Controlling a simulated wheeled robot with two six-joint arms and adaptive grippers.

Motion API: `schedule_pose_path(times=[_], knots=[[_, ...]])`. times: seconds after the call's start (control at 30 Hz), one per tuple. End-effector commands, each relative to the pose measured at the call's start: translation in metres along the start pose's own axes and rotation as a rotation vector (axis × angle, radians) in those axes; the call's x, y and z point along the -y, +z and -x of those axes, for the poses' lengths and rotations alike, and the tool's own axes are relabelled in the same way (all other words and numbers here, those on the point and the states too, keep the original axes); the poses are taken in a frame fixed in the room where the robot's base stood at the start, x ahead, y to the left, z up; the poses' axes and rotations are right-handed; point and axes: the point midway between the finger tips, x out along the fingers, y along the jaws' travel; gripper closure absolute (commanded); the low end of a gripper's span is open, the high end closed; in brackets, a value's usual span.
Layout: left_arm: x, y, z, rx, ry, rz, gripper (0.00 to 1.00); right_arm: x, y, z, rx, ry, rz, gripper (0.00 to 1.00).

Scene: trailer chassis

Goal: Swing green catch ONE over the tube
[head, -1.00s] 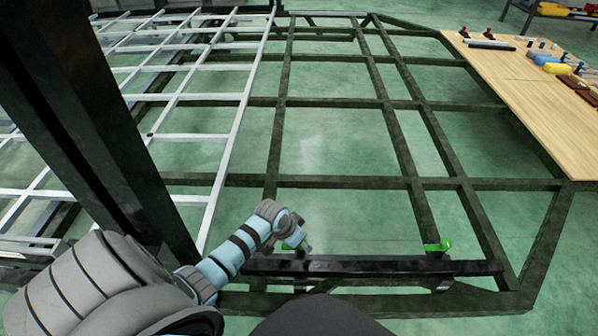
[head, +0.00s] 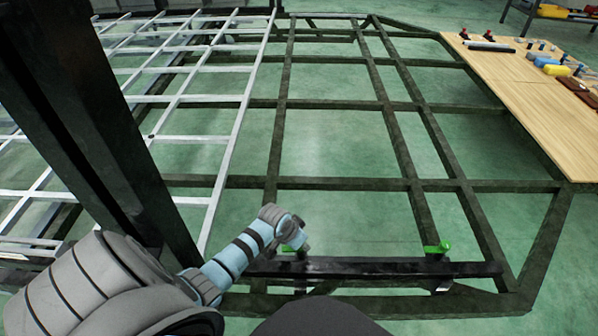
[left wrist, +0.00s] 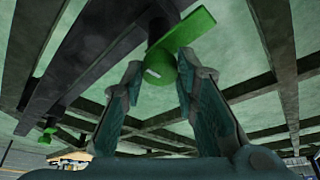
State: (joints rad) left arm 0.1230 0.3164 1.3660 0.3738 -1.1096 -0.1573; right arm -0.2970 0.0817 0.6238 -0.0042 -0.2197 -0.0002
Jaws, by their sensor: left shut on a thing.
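A black tube (head: 370,268) lies across the near part of the frame in the head view. One green catch (left wrist: 160,62) sits between the fingertips of my left gripper (left wrist: 157,82), which is shut on it. In the wrist view its flat green arm points up and right, beside the dark tube (left wrist: 85,65). In the head view my left gripper (head: 299,243) is at the tube's left part and mostly hides this catch. A second green catch (head: 437,248) stands at the tube's right part; it also shows small in the wrist view (left wrist: 47,135). My right gripper is not in view.
Dark chassis beams (head: 345,183) form an open grid over the green floor. A white lattice frame (head: 190,97) lies at the left. A wooden board (head: 530,95) with tools and small parts is at the right. A thick dark post rises at the left.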

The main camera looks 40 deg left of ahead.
Motion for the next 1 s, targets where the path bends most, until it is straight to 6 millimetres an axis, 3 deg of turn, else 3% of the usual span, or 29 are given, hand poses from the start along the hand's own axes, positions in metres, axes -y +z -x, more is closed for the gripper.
schedule_pose_path(times=[0.5,1.0], knots=[[-0.004,-0.002,0.004,0.003,-0.15,0.365,1.0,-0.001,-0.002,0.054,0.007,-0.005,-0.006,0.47],[-0.004,-0.003,-0.001,0.0,-0.334,0.801,1.0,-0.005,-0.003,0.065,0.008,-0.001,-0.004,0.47]])
